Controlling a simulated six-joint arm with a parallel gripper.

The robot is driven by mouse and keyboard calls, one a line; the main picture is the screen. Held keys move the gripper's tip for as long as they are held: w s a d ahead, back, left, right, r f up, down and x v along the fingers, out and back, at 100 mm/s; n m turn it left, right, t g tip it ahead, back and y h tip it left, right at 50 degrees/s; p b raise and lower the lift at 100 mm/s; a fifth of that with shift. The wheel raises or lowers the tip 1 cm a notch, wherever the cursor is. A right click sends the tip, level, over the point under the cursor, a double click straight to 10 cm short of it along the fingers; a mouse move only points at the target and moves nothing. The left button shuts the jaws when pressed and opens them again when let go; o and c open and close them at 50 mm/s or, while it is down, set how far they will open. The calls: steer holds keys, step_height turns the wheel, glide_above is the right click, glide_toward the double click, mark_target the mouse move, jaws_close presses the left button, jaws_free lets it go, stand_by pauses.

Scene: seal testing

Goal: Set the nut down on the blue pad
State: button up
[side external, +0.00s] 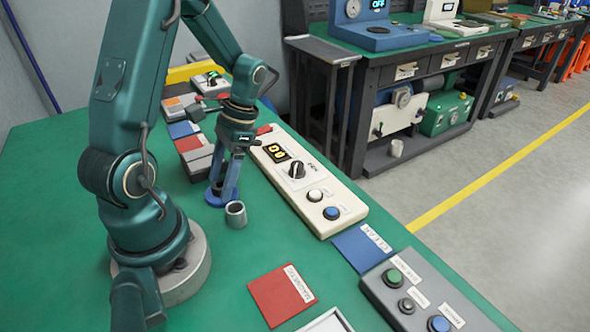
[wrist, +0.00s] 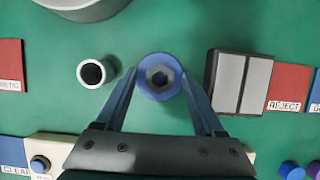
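The nut (wrist: 160,77) shows in the wrist view as a small dark hexagon at the middle of a round blue pad (wrist: 160,95). It appears to rest on the pad. In the side view the blue pad (side external: 214,199) lies on the green table beneath my gripper (side external: 223,186); the nut is hidden there. In the wrist view the blue fingers of my gripper (wrist: 159,73) stand apart on the left and right of the pad, with visible gaps beside the nut. The gripper is open.
A grey hollow cylinder (side external: 236,214) stands close to the pad. A cream control box (side external: 310,182) with a knob and buttons lies to the right. A flat blue CLEAR plate (side external: 358,248) and red plate (side external: 280,295) lie nearer. The table's left part is clear.

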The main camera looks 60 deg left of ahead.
steer(key=v, duration=1.2)
steer(key=s+d+r+t, duration=0.1)
steer(key=d+t, duration=0.4)
steer(key=d, duration=0.2)
steer(key=s+d+r+t, duration=0.2)
steer(key=d+t, duration=0.3)
steer(key=d, duration=0.3)
steer(key=shift+s, duration=0.15)
stand_by(0.5)
